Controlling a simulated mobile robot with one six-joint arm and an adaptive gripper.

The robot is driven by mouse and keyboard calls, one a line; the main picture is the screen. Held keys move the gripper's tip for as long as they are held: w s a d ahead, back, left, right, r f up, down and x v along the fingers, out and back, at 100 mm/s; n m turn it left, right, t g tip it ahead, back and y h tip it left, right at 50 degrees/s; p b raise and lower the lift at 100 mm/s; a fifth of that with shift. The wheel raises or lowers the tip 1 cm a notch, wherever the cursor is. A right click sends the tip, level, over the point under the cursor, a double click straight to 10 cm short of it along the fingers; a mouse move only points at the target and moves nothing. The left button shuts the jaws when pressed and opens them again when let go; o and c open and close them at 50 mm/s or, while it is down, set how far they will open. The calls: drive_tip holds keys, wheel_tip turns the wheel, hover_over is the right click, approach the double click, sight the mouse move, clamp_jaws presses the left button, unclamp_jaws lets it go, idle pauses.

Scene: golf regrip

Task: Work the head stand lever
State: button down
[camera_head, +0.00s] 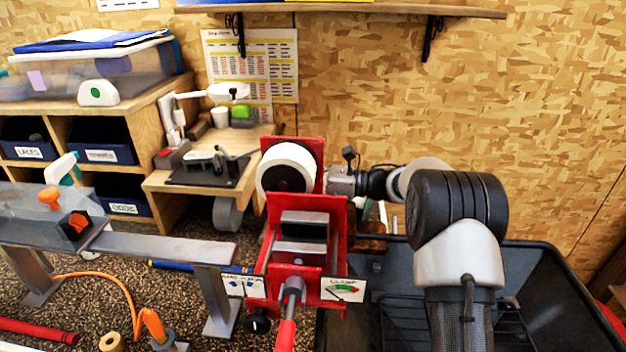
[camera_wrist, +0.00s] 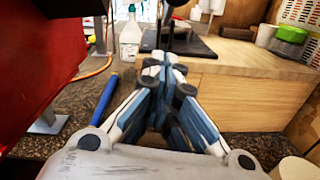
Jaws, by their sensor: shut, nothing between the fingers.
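The red head stand (camera_head: 335,225) stands at the centre of the head view, with a white roll-like disc at its top and grey blocks in its frame. Its lever (camera_head: 286,335) has a red grip and a grey joint, and points down toward the camera at the stand's front. My gripper (camera_wrist: 164,64) is shut and empty in the wrist view, beside a large red surface at left. In the head view the stand hides its fingers. The lever cannot be made out in the wrist view.
A black tub (camera_head: 535,290) lies right of the stand, under my arm. A grey metal rail (camera_head: 160,246) crosses at left. A wooden shelf unit (camera_head: 160,95) stands behind. In the wrist view, a blue tube (camera_wrist: 104,100) and a white bottle (camera_wrist: 130,38) are on the bench.

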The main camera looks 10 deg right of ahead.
drive_tip(key=r+p, duration=0.1)
drive_tip(key=r, duration=0.1)
drive_tip(key=w+a+r+p, duration=0.1)
drive_tip(key=r, duration=0.1)
drive_tip(key=shift+a+p, duration=0.1)
drive_tip(key=shift+p, duration=0.25)
drive_tip(key=shift+f, duration=0.1)
